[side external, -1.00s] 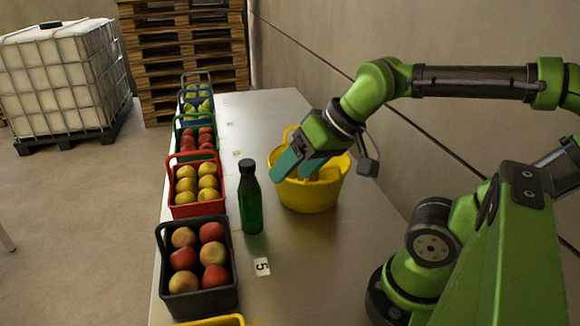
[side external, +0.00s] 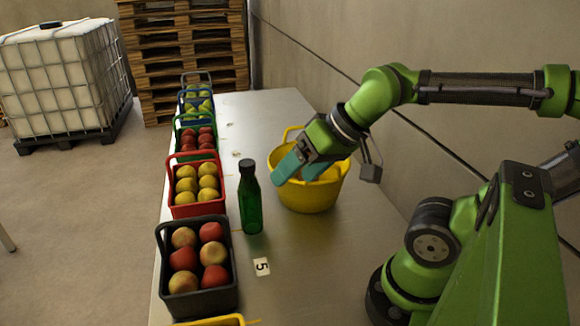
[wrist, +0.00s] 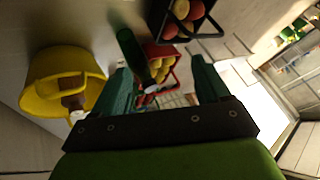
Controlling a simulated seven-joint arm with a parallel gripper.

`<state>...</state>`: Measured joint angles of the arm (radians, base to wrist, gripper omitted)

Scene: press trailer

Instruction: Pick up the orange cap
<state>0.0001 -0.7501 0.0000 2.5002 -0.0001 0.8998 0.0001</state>
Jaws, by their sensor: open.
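I cannot make out an orange cap for certain in either view. The yellow bucket (side external: 308,197) stands on the table, and it also shows at the left of the wrist view (wrist: 35,85). Inside it lies a brown item (wrist: 73,100) with a whitish end, partly hidden by the bucket and too blurred to name. My gripper (side external: 296,172) is above the bucket's near-left rim in the side view, its teal fingers apart and nothing between them. In the wrist view my gripper (wrist: 160,75) points past the bucket, which lies to its left.
A green bottle with a dark cap (side external: 249,200) stands upright left of the bucket. Fruit baskets line the table's left edge, including a red basket (side external: 181,209) and a black basket (side external: 205,302). A label marked 5 (side external: 262,267) lies on open tabletop.

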